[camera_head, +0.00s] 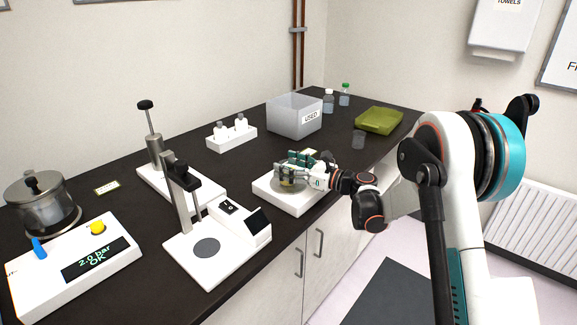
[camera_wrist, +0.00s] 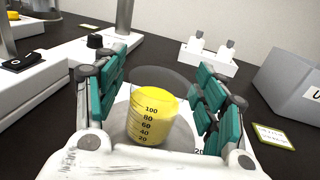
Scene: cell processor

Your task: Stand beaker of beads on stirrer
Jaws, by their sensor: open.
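The clear beaker of yellow beads (camera_wrist: 152,118) stands upright between my gripper's teal fingers in the wrist view. My gripper (camera_wrist: 162,90) is open around it, with a gap visible on both sides. The beaker appears to rest on a round grey plate (camera_wrist: 186,136) on a low white device. In the head view, my gripper (camera_head: 291,166) is over this white device (camera_head: 268,192) and hides most of the beaker. I cannot tell for sure whether this device is the stirrer.
A white stand device (camera_head: 193,267) with a round grey disc is nearer left. A pressure controller (camera_head: 70,272) sits at front left.

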